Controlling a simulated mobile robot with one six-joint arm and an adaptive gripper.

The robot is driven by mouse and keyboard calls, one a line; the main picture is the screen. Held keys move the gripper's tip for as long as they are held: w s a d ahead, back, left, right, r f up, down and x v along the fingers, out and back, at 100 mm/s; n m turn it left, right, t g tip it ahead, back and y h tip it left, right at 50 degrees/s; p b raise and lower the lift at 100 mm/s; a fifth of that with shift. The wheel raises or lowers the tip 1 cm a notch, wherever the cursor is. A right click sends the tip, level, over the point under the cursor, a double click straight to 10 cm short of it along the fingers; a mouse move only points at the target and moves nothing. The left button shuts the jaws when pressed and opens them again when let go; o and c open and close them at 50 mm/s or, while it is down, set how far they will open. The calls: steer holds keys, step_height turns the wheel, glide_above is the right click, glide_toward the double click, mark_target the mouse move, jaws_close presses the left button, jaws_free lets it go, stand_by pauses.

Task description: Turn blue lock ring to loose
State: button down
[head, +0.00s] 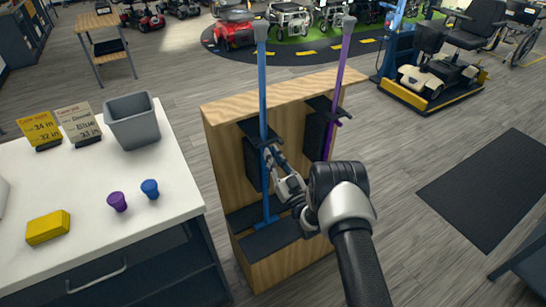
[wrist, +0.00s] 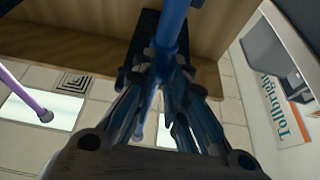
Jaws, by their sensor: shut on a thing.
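A blue cane (head: 263,90) with a grey top stands upright in a wooden stand (head: 225,165). My gripper (head: 269,152) reaches it from the right, about midway up the shaft, and is shut around it at the blue lock ring (head: 268,143). The fingers mostly hide the ring, so its turned position cannot be told. In the wrist view, the blue shaft (wrist: 174,25) runs down between the fingers of my gripper (wrist: 160,65).
A purple cane (head: 340,85) stands close to the right in the same stand. A white counter (head: 90,210) at the left holds a grey bin (head: 132,120), small signs, a yellow block (head: 48,227), and purple (head: 117,201) and blue (head: 150,189) tips. Floor at the right is partly clear.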

steer(key=shift+w+d+n+g+y, duration=0.1)
steer(key=shift+d+n+g+y, duration=0.05)
steer(key=shift+n+g+y, duration=0.3)
steer(key=shift+w+d+n+g+y, duration=0.15)
steer(key=shift+n+g+y, duration=0.1)
steer(key=shift+g+y, duration=0.3)
steer(key=c, duration=1.9)
jaws_free()
steer(key=shift+a+t, duration=0.1)
steer(key=shift+t, duration=0.2)
